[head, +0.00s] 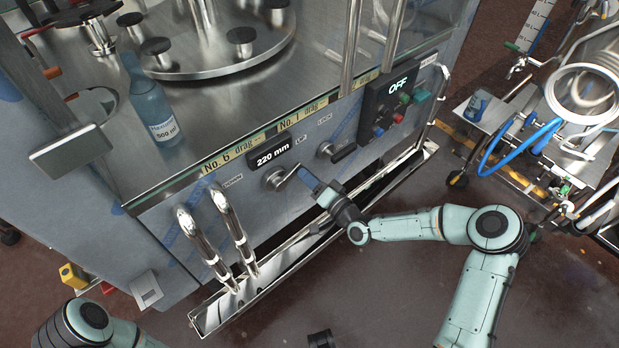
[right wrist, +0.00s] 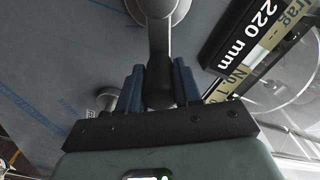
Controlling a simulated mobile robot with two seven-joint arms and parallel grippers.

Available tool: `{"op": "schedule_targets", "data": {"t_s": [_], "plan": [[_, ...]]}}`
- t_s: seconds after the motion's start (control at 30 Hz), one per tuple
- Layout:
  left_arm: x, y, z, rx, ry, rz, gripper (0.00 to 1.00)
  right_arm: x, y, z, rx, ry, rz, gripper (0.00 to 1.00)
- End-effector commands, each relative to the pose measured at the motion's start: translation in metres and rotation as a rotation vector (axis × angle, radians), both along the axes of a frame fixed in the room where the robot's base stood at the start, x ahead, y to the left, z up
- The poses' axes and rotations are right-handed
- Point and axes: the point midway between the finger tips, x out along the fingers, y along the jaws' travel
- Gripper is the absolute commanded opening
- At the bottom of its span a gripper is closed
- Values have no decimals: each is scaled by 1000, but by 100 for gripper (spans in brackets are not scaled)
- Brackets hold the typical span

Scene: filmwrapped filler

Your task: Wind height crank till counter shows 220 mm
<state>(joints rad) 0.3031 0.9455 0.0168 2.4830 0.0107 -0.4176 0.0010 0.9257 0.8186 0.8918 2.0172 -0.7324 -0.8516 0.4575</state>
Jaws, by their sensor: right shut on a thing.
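The height crank (head: 275,179) sits just below the counter, between the labels DOWN and UP. My right gripper (head: 308,178) is at the crank's handle end. In the right wrist view my right gripper (right wrist: 158,85) has its two blue fingers shut on the crank's black handle (right wrist: 160,90); the grey crank arm (right wrist: 158,35) runs on beyond it. My left gripper is not in view; only part of my left arm shows at bottom left.
A lock lever (head: 342,153) is right of the crank. A control box (head: 392,100) reads OFF. Bent steel tubes (head: 233,228) and a narrow steel trough (head: 225,306) are below the panel. A bottle (head: 150,105) stands on the machine. A cart (head: 545,125) is at right.

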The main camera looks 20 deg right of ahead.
Motion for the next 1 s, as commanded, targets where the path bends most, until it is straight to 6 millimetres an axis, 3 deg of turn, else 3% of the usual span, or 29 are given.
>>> {"op": "schedule_targets", "data": {"t_s": [0.13,0.17,0.2,0.23,0.63,1.0], "plan": [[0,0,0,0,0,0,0,0,-1,-2,0,5,-2,0],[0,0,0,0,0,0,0,-1,-1,-2,1,4,-1,43],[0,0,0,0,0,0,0,0,-1,-1,0,5,-1,56],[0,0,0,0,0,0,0,0,0,-1,-1,5,0,59],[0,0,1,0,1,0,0,-9,-4,-1,-2,3,-1,59],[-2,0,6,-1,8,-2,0,-81,-30,0,-2,5,-2,59]]}}
